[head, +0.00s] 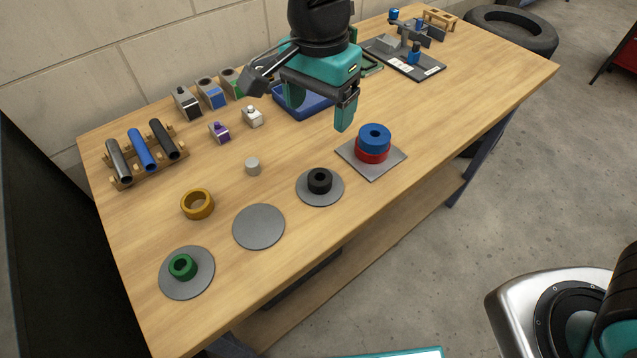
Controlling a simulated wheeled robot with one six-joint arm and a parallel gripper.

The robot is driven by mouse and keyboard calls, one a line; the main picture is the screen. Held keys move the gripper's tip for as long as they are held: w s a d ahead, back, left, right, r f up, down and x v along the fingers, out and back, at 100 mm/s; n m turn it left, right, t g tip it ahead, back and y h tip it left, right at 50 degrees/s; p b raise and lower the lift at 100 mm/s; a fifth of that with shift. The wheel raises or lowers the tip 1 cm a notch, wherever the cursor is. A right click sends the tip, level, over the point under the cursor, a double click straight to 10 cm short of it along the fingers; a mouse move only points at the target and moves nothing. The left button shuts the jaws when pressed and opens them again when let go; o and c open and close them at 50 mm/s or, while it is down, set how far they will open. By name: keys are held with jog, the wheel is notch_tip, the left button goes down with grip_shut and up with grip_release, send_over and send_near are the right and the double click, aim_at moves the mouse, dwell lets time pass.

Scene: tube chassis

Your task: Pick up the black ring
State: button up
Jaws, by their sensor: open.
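The black ring (319,180) is a small, thick ring lying flat on a grey round disc (334,199) near the table's front edge, in the middle of the head view. Nothing touches it from above. My gripper (318,115) is open and empty, with teal fingers pointing down. It hangs above the table, higher in the picture than the black ring and apart from it. Part of the blue tray behind my gripper is hidden.
A square grey plate (391,168) right of the black ring bears a blue ring (375,135) on a red ring (371,154). To the left are an empty grey disc (258,240), a yellow ring (197,204), a green ring (182,266) and a small grey cylinder (252,166). A tube rack (122,185) stands farther left.

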jog(key=p, duration=0.1)
send_over(321, 177)
jog(key=f, duration=1.1)
jog(key=shift+s+a+f, duration=0.25)
jog(key=shift+s+f, duration=0.05)
jog(key=shift+s, duration=0.1)
notch_tip(321, 177, down, 5)
jog(key=shift+d+f+p, duration=0.1)
jog(key=shift+d+p, duration=0.05)
jog(key=shift+p, duration=0.7)
jog(key=c, duration=1)
